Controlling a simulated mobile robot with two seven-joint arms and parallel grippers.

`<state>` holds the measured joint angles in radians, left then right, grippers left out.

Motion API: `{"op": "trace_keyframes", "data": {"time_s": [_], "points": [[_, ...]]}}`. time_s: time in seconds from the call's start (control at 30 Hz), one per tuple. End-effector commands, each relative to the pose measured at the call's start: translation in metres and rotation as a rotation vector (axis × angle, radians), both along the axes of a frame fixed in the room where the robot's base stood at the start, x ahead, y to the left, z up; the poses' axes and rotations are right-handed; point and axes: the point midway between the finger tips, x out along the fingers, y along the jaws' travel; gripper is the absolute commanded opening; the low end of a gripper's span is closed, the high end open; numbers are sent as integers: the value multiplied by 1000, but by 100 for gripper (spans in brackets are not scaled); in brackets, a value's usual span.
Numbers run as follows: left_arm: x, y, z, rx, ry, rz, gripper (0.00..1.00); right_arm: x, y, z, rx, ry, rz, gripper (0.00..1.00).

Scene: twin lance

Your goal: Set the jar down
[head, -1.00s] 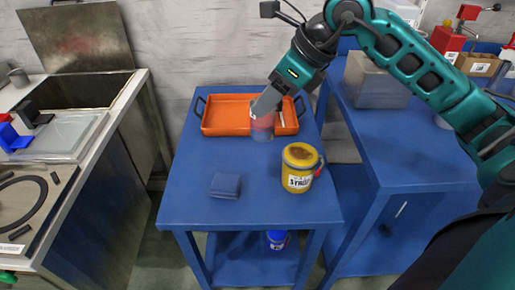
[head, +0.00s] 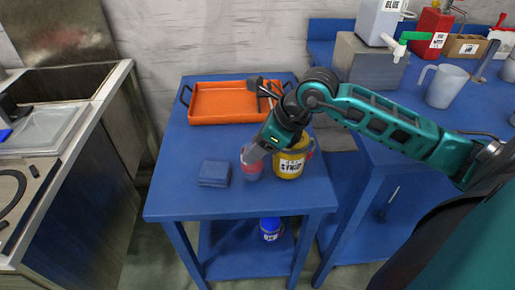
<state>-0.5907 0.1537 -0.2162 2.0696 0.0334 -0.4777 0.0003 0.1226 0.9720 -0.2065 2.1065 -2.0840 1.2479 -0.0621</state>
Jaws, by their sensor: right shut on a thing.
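A small clear jar with reddish contents (head: 251,172) is in my right gripper (head: 255,155), over the blue table (head: 190,205). The gripper comes down on it from the upper right and is shut on it, hiding its upper part. The jar is between a folded blue cloth (head: 214,173) on its left and a yellow labelled tin (head: 291,165) on its right. It appears upright and low at the tabletop; I cannot tell whether its base touches. My left gripper is not in view.
An orange tray (head: 220,104) lies at the back of the table. A blue can (head: 271,229) stands on the lower shelf. The front strip of the tabletop is clear. Another blue bench, with a grey pitcher (head: 446,87), is at right.

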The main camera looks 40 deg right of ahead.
Motion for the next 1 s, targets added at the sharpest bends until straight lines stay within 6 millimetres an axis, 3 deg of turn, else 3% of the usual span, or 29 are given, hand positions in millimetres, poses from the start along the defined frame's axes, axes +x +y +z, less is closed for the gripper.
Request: {"op": "trace_keyframes", "data": {"time_s": [0.43,0.47,0.7,1.0], "points": [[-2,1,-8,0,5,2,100,0,0,-11,-1,-2,1,0],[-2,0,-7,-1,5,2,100,0,0,-9,-1,-1,0,51],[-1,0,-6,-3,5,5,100,0,0,-9,0,0,1,74],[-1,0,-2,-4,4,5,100,0,0,-6,0,-1,1,74]]}}
